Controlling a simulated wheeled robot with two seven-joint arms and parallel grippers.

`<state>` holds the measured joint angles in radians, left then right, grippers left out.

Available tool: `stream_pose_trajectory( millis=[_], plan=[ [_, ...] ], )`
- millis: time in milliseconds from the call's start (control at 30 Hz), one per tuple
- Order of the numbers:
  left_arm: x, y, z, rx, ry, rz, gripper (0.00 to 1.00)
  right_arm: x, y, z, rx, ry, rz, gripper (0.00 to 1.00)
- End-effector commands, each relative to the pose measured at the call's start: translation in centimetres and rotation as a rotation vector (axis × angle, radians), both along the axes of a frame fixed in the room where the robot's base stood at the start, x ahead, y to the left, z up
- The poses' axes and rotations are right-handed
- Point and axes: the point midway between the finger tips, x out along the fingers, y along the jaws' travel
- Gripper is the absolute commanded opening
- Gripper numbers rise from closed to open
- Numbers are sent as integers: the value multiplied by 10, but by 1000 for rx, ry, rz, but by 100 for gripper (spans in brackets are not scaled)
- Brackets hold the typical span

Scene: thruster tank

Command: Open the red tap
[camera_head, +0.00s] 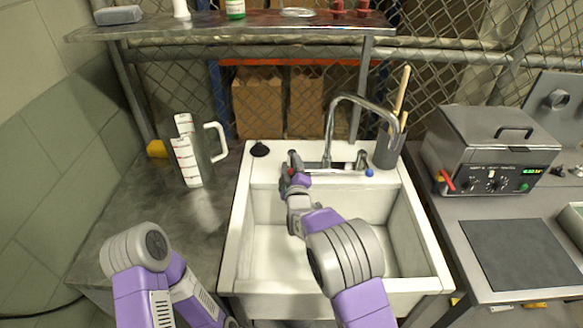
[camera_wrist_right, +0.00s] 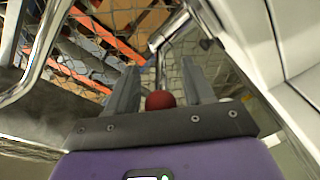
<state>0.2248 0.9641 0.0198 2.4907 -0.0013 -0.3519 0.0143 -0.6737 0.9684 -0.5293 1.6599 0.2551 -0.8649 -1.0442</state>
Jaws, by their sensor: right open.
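The red tap (camera_wrist_right: 160,100) shows as a round red knob in the right wrist view, between the two fingers of my right gripper (camera_wrist_right: 160,78). The fingers are apart, one on each side of the knob, and I cannot tell if either touches it. In the head view, my right gripper (camera_head: 294,162) is at the left side of the faucet base and largely hides the red tap. The chrome faucet (camera_head: 330,130) arches over the white sink (camera_head: 242,225). The blue tap (camera_head: 369,172) is at the right of the faucet base. My left gripper is out of view.
A white-handled jug (camera_head: 190,160) stands on the counter left of the sink. A grey container (camera_head: 386,150) with wooden sticks is behind the sink's right corner. A metal heated bath (camera_head: 490,150) stands at the right. A shelf (camera_head: 230,27) spans above.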

Motion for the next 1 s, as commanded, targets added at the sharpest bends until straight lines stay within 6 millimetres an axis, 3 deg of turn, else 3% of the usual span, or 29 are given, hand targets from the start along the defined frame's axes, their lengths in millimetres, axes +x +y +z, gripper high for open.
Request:
stream_pose_trajectory(
  millis=[400, 733, 1000],
  plan=[
    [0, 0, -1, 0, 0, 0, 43, 6, 0, 0, 0, 1, -1, 50],
    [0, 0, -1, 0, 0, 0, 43, 6, 0, 0, 1, 1, -1, 0],
    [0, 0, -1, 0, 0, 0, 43, 6, 0, -1, 0, 1, -4, 0]
  ],
)
